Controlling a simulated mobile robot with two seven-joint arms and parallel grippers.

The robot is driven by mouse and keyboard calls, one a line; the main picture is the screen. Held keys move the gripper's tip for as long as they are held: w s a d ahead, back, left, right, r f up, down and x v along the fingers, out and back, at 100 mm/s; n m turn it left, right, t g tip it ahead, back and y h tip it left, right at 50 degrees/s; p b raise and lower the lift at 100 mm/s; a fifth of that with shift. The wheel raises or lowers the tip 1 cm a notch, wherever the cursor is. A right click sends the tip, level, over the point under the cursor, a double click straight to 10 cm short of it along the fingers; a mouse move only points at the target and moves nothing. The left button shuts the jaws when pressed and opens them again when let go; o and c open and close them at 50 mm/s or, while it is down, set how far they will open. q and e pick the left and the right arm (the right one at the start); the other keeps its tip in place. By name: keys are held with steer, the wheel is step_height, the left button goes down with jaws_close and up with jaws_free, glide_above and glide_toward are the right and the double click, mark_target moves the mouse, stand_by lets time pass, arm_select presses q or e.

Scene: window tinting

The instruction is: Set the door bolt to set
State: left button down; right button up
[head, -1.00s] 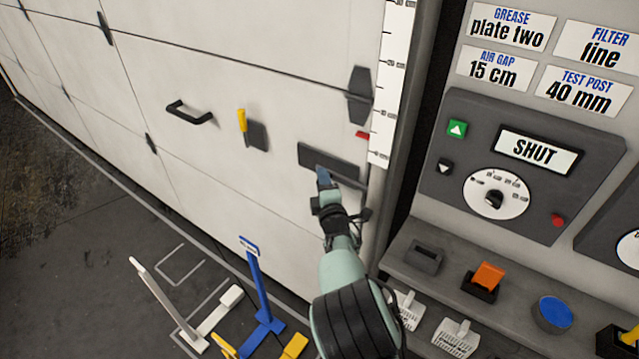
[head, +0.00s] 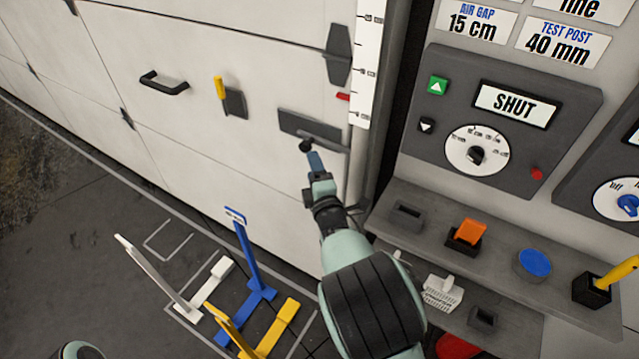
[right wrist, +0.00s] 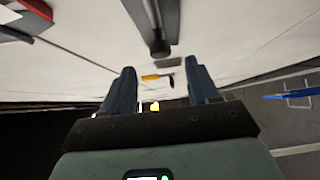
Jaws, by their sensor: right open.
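The door bolt is a dark grey plate (head: 298,124) on the white door, with a grey bar ending in a round dark knob (head: 306,146) at its lower left. My right gripper (head: 315,163) is just below the knob in the head view, its fingers overlapping in line. In the right wrist view the gripper (right wrist: 161,70) is open, with two dark fingers apart and nothing between the tips. The knob (right wrist: 160,47) stands just beyond the fingertips, roughly centred between them. I cannot tell whether anything touches. My left gripper is out of view.
A yellow-handled latch (head: 220,90) and a black handle (head: 164,84) are left on the door.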

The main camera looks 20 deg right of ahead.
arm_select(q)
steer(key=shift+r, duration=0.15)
arm_select(e)
steer(key=s, duration=0.4)
steer(key=shift+s+a, duration=0.25)
steer(key=shift+s, duration=0.15)
steer(key=shift+f, duration=0.1)
steer(key=s+d+f+m+g+p, duration=0.1)
steer(key=s+f+m+g, duration=0.3)
steer(key=f, duration=0.6)
steer(key=s+d+f+m+g+p, duration=0.1)
steer(key=s+f+m+g, duration=0.4)
steer(key=f, duration=0.6)
steer(key=s+d+f+m+g+p, duration=0.1)
steer(key=s+f+g, duration=0.2)
steer(key=s+f, duration=0.55)
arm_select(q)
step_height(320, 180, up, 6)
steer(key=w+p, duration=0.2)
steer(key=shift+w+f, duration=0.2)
arm_select(e)
steer(key=s+a+f+m+g+y, duration=0.3)
steer(key=s+a+m, duration=0.2)
steer(key=s, duration=0.3)
steer(key=s+a+f+m+g+y, duration=0.3)
steer(key=s+a+f+m, duration=0.1)
steer(key=s, duration=0.5)
steer(key=shift+s+a+f+m+g, duration=0.25)
steer(key=shift+a+m+g, duration=0.15)
steer(key=shift+a+m, duration=0.4)
